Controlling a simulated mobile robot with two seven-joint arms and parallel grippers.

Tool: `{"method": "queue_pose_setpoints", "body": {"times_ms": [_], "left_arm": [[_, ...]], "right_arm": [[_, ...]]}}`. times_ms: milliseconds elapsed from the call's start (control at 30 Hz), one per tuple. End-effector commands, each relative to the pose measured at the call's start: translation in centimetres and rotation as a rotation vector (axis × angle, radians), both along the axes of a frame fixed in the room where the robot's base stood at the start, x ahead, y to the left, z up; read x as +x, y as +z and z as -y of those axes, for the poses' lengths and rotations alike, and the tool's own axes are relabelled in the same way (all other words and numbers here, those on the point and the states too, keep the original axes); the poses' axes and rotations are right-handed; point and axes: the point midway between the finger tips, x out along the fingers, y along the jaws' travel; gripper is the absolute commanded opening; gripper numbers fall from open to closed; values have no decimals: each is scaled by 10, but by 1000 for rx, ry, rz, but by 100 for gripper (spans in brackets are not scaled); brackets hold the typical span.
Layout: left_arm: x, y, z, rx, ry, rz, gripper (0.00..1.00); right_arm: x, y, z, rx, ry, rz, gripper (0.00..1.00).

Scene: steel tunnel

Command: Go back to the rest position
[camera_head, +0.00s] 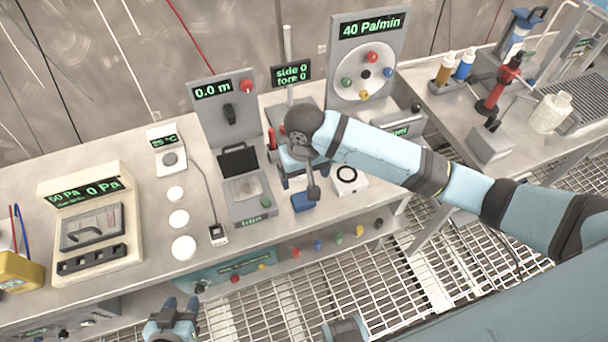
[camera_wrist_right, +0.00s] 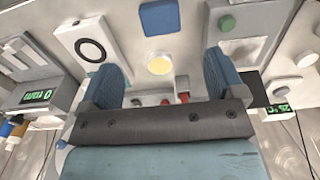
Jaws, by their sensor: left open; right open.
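My right arm reaches in from the right in the head view, bent over the middle of the bench (camera_head: 130,165). My right gripper (camera_head: 300,178) hangs low above the bench top, partly hidden by its own wrist. In the right wrist view its two blue fingers (camera_wrist_right: 165,80) are apart, with a pale yellow round piece (camera_wrist_right: 160,63) seen between them and nothing clearly gripped. A blue block (camera_head: 304,201) lies just in front of it; a blue square shows in the wrist view (camera_wrist_right: 160,17). My left gripper (camera_head: 178,306) is open and empty at the bottom edge, in front of the bench.
A white box with a black ring (camera_head: 348,181) stands close right of my right gripper. A grey device with a lid (camera_head: 248,192) is close left. Upright panels (camera_head: 225,112) and a dial panel (camera_head: 367,60) stand behind. Grating floor (camera_head: 300,285) lies free in front.

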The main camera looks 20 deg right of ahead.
Motion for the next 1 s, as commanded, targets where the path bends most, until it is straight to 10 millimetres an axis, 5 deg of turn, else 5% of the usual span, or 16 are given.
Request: {"method": "queue_pose_setpoints", "body": {"times_ms": [367,567,800,1000], "left_arm": [[0,1,0,0,0,0,43],[0,9,0,0,0,1,43],[0,28,-1,1,1,3,43],[1,43,-3,4,5,5,43]], "right_arm": [[0,-1,-1,4,1,1,88],[-15,-18,-23,137,43,58,88],[-45,-45,-50,392,100,313,88],[-77,-59,-33,435,112,582,88]]}}
